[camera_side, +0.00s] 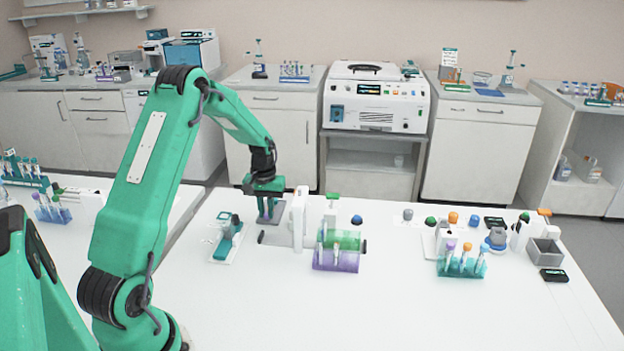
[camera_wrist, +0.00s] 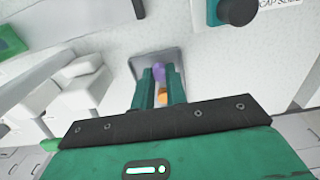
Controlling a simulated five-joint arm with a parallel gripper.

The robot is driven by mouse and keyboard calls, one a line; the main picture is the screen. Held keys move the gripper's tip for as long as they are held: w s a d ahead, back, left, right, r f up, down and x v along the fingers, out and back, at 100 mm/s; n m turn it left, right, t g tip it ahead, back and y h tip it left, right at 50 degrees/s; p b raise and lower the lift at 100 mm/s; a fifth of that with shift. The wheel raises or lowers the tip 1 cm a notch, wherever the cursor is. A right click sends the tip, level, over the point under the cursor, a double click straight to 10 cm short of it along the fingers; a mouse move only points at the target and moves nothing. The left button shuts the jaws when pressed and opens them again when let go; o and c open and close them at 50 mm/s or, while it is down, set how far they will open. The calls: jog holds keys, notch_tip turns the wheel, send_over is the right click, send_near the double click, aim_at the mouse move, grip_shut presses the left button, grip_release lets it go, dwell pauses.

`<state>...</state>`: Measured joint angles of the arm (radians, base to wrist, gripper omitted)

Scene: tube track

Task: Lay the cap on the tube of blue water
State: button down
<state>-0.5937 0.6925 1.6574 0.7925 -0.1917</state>
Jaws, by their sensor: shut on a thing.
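My gripper (camera_wrist: 160,86) points down at the back left of the white table, over a small grey tray (camera_wrist: 160,56). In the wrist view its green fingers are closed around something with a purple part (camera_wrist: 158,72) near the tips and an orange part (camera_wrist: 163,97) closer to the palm. I cannot tell whether these are one thing or two. A purple rack (camera_side: 336,262) holds tubes at the table's middle. A teal rack (camera_side: 461,268) at the right holds several tubes. I cannot make out which tube has blue water.
A white upright block (camera_side: 299,219) stands just right of my gripper. A green and white device (camera_side: 228,238) lies to its left. Loose caps, such as an orange one (camera_side: 453,218), stand at the back right, with a grey bin (camera_side: 545,252) beyond. The table front is clear.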

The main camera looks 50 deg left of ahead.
jog(key=shift+r, duration=2.7)
jog(key=shift+r, duration=0.25)
notch_tip(320, 180, up, 13)
jog(key=w+d, duration=0.3)
jog(key=d, duration=0.6)
jog(key=w+d, duration=0.3)
jog(key=d, duration=0.6)
jog(key=shift+w+d+f, duration=0.25)
jog(key=shift+d+f, duration=0.05)
jog(key=shift+f, duration=0.05)
jog(key=c, duration=2.2)
grip_release()
notch_tip(320, 180, down, 4)
jog(key=shift+a, duration=0.15)
jog(key=c, duration=2.2)
grip_release()
jog(key=shift+f, duration=0.5)
jog(key=c, duration=2.2)
grip_release()
jog(key=shift+f, duration=0.15)
jog(key=c, duration=2.2)
grip_release()
jog(key=shift+f, duration=2.2)
